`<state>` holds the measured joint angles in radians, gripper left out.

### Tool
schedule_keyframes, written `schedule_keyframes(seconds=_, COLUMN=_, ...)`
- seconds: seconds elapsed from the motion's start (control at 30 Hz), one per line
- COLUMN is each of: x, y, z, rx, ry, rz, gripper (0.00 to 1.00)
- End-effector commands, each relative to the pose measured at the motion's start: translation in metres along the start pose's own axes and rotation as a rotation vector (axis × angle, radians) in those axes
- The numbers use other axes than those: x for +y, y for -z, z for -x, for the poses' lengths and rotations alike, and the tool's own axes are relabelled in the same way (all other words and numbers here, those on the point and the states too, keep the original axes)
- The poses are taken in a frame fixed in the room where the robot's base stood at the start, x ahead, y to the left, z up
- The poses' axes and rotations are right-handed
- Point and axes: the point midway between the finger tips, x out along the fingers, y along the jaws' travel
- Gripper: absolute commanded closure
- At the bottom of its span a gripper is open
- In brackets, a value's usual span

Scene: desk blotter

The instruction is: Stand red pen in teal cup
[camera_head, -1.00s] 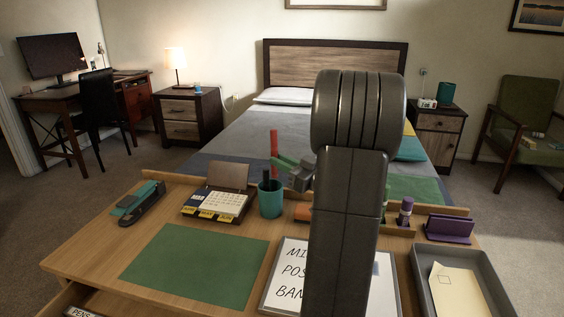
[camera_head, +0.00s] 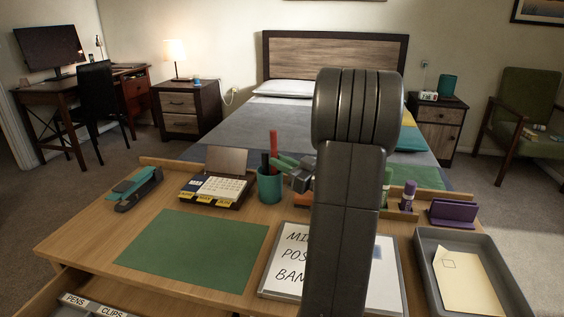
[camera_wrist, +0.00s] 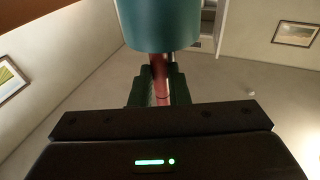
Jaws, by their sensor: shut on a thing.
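The teal cup (camera_head: 270,188) stands upright on the desk, left of my arm in the head view. It also shows at the top of the wrist view (camera_wrist: 158,25). The red pen (camera_head: 273,142) is upright above the cup's rim, its lower end hidden by the cup wall. My gripper (camera_head: 279,161), with green fingers, is shut on the pen just above the rim. In the wrist view the pen (camera_wrist: 160,72) runs between the fingers (camera_wrist: 158,92) toward the cup. A black pen-like thing (camera_head: 265,161) sticks up from the cup beside the red pen.
A desk calendar (camera_head: 216,188) stands left of the cup, with a stapler (camera_head: 139,188) farther left. A green blotter (camera_head: 192,250) and a whiteboard (camera_head: 285,262) lie in front. A grey tray (camera_head: 425,267) and purple holder (camera_head: 452,212) are at right. An open drawer is at lower left.

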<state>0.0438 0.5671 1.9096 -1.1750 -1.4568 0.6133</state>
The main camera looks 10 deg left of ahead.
Motion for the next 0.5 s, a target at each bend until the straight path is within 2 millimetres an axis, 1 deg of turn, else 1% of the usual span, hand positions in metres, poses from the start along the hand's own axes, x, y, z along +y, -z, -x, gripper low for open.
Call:
schedule_keyframes(seconds=0.1, x=0.0, y=-0.0032, z=0.0005, rx=0.0, ry=0.0, rz=0.0, gripper=1.0)
schedule_keyframes(seconds=0.37, x=-0.0001, y=-0.0029, z=0.0004, rx=0.0, ry=0.0, rz=0.0, gripper=1.0)
schedule_keyframes(seconds=0.4, x=-0.0001, y=-0.0029, z=0.0004, rx=0.0, ry=0.0, rz=0.0, gripper=0.77)
schedule_keyframes(seconds=0.5, x=-0.0001, y=-0.0028, z=0.0004, rx=0.0, ry=0.0, rz=0.0, gripper=0.59)
